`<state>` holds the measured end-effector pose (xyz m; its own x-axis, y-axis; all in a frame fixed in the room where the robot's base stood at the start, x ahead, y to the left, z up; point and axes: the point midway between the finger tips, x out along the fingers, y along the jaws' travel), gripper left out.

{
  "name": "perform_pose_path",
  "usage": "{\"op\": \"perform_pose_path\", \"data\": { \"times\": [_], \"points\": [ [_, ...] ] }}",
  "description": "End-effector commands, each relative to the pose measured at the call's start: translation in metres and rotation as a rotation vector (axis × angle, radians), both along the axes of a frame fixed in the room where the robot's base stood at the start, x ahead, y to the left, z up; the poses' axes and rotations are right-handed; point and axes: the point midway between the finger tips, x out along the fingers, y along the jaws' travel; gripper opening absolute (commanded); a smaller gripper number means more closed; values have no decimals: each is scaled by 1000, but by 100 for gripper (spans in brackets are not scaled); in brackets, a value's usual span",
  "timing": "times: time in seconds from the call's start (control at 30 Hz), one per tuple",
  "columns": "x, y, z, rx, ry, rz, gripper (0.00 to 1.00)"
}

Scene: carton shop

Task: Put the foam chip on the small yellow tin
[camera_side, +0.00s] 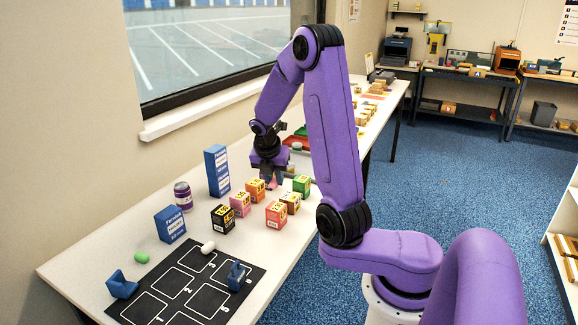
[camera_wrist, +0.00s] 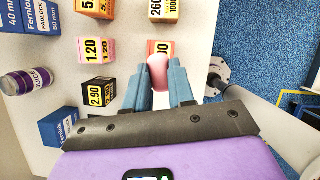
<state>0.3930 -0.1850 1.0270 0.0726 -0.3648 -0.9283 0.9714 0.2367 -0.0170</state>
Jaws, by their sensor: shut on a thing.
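My gripper (camera_side: 270,175) is shut on a pink, rounded foam chip (camera_wrist: 158,72), which sits between its two blue-grey fingers in the wrist view. The chip also shows below the fingers in the side view (camera_side: 272,184), just beyond the group of small boxes. No clear yellow tin shows; the nearest match is a small yellow box (camera_side: 290,203) with dark print, standing between a green and a red box. It is partly cut off at the top of the wrist view (camera_wrist: 164,9), farther forward than the fingertips.
Close around stand orange (camera_side: 255,190), pink (camera_side: 240,205), black (camera_side: 222,219), red (camera_side: 276,215) and green (camera_side: 301,185) boxes. A tall blue carton (camera_side: 217,171), a purple can (camera_side: 183,196) and another blue carton (camera_side: 170,224) stand left. A black numbered mat (camera_side: 185,292) lies in front.

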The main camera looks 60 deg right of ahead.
Motion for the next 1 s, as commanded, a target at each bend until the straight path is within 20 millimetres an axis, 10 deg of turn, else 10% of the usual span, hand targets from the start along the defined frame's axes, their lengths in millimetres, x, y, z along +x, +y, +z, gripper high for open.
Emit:
{"op": "perform_pose_path", "data": {
  "times": [0.7,1.0],
  "points": [
    [23,-177,20,0,-12,113,0],
    [17,-216,25,-5,-19,150,0]
  ]
}}
